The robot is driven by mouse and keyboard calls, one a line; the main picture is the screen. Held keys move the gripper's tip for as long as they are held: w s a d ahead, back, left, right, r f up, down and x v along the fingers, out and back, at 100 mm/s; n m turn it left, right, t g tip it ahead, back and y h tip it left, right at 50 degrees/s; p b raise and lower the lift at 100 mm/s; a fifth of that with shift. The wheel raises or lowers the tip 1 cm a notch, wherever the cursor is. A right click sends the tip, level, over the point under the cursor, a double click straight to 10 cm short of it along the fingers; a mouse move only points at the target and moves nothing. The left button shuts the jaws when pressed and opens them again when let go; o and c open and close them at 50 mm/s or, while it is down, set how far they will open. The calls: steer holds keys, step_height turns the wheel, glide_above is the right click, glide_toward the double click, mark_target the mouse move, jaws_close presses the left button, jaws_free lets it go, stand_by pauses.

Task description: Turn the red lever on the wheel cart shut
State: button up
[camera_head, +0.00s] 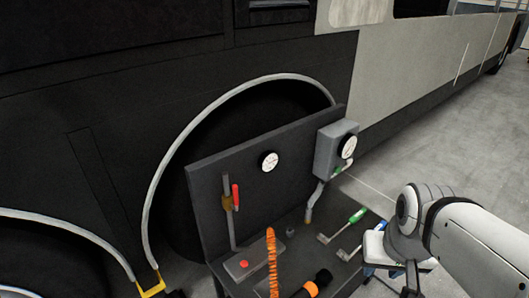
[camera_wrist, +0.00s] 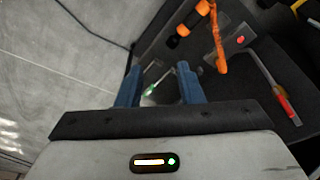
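The red lever (camera_head: 236,197) sits on a brass-coloured valve on an upright grey pipe (camera_head: 231,230). It points up, roughly parallel to the pipe, in front of the dark back panel of the wheel cart (camera_head: 215,180). In the wrist view the red lever (camera_wrist: 286,106) shows near the right edge. My gripper (camera_wrist: 157,72) has two blue fingers spread apart with nothing held between them. A green-handled tool shows beyond the gap. In the head view my arm is at the lower right, well away from the lever, and the fingers are only partly visible.
On the cart top lie an orange coiled hose (camera_head: 272,262), a black-and-orange torch-like item (camera_head: 313,285), green-handled tools (camera_head: 357,216) and a box with a red button (camera_head: 244,265). A grey gauge box (camera_head: 333,150) stands at the panel's right. Open floor (camera_head: 445,150) lies to the right.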

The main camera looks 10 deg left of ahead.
steer(key=w+a+f+n+t+b, duration=0.1)
steer(key=w+f+t+b, duration=0.15)
steer(key=w, duration=0.55)
steer(key=w+a+f+n+t+b, duration=0.1)
steer(key=w+a+f+t+b, duration=0.15)
steer(key=w, duration=0.45)
steer(key=w+a+f+n+t+y+b, duration=0.1)
steer(key=w+a+n+t+y+b, duration=0.35)
steer(key=w+a, duration=0.5)
steer(key=n+g+y+b, duration=0.4)
steer(key=n+y+b, duration=0.2)
steer(key=y, duration=0.5)
glide_above(236, 202)
steer(key=f, duration=0.3)
steer(key=shift+w+a+f+t, duration=0.1)
steer(key=shift+w+f+t, duration=0.15)
steer(key=shift+w, duration=0.15)
steer(key=shift+c, duration=0.5)
jaws_close()
